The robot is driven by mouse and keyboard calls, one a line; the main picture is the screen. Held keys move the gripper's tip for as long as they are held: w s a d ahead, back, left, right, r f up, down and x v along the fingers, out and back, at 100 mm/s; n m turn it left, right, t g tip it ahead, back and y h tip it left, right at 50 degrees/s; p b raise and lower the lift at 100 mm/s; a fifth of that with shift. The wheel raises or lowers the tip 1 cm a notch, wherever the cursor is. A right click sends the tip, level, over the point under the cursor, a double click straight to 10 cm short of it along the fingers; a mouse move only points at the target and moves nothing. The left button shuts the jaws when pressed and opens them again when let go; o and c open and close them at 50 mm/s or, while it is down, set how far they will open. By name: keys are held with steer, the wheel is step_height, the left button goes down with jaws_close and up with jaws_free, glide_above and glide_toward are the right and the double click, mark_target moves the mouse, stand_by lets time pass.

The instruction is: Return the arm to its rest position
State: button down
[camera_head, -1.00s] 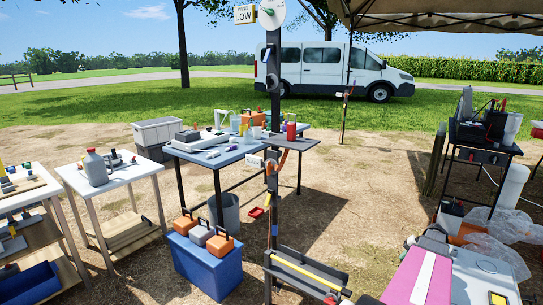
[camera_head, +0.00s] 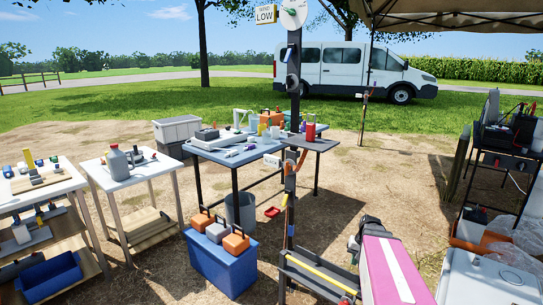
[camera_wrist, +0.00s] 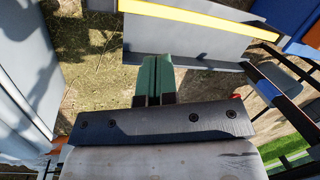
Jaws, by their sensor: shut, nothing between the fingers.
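My gripper (camera_wrist: 154,78) shows in the wrist view as two green fingers pressed together, with nothing between them. Below them is its dark bolted plate. In the head view, my pink arm with a white stripe reaches up from the bottom right, and the gripper end (camera_head: 353,244) is small and partly hidden by the arm. It is to the right of the dark post (camera_head: 290,190). The grey tray with a yellow strip (camera_head: 318,274) at the post's foot lies just left of the arm, and its yellow strip (camera_wrist: 200,17) crosses the top of the wrist view.
A blue cooler (camera_head: 222,270) with orange-and-grey cases on it stands left of the post. A blue-topped table (camera_head: 225,153) is behind. White tables (camera_head: 122,170) are at left. A white chest (camera_head: 480,280) and an equipment stand (camera_head: 490,165) are at right. Bare ground (camera_head: 370,185) lies beyond the arm.

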steer(key=s+a+r+n+h, duration=0.1)
steer(key=s+a, duration=0.2)
steer(key=a, duration=0.4)
steer(key=s+a+r+n+h, duration=0.1)
steer(key=s+a+r+n, duration=0.1)
steer(key=a, duration=0.6)
steer(key=shift+s+h, duration=0.3)
steer(key=shift+s, duration=0.4)
steer(key=shift+r, duration=0.1)
